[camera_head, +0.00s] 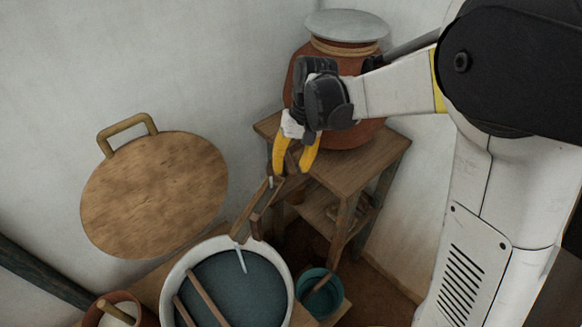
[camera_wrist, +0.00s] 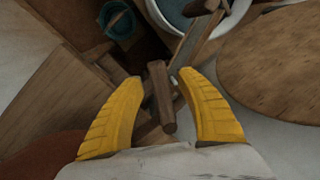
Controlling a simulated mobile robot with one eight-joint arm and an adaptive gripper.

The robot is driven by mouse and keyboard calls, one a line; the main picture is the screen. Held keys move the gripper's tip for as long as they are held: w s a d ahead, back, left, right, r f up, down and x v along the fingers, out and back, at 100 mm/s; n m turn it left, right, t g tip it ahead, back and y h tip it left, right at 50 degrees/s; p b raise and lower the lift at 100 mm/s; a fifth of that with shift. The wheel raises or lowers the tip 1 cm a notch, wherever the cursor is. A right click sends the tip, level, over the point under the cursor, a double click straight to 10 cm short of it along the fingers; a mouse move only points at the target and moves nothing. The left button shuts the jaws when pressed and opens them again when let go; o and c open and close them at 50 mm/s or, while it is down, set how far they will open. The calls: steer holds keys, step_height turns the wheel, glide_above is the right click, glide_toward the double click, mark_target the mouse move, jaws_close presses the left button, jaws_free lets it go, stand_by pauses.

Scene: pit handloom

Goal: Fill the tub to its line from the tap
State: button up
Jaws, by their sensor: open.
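The tub (camera_head: 283,262) is round with a pale rim and holds dark teal liquid (camera_head: 235,290). Its rim also shows at the top of the wrist view (camera_wrist: 160,14). A thin pale streak or rod stands at its back edge; I cannot tell which, and no fill line is clear. A wooden trough (camera_head: 250,215) slopes to the tub's back rim. My gripper (camera_head: 292,171) is open, yellow fingers pointing down, in front of the clay pot (camera_head: 350,135). In the wrist view a wooden peg (camera_wrist: 160,100), perhaps the tap's handle, lies between the spread fingers, not visibly gripped.
The lidded pot stands on a wooden stand (camera_head: 385,155). A small teal bucket (camera_head: 334,296) with a stick sits right of the tub. A round wooden board (camera_head: 155,195) leans on the wall. Two sticks (camera_head: 203,298) cross the tub. A brown vessel (camera_head: 143,306) is at lower left.

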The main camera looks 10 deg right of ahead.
jaws_close()
steer(key=d+n, duration=0.1)
steer(key=n, duration=0.1)
steer(key=w+d+n+g+p, duration=0.1)
steer(key=d+n, duration=0.1)
steer(key=n, duration=0.1)
steer(key=shift+w+d+n, duration=0.15)
steer(key=shift+n, duration=0.15)
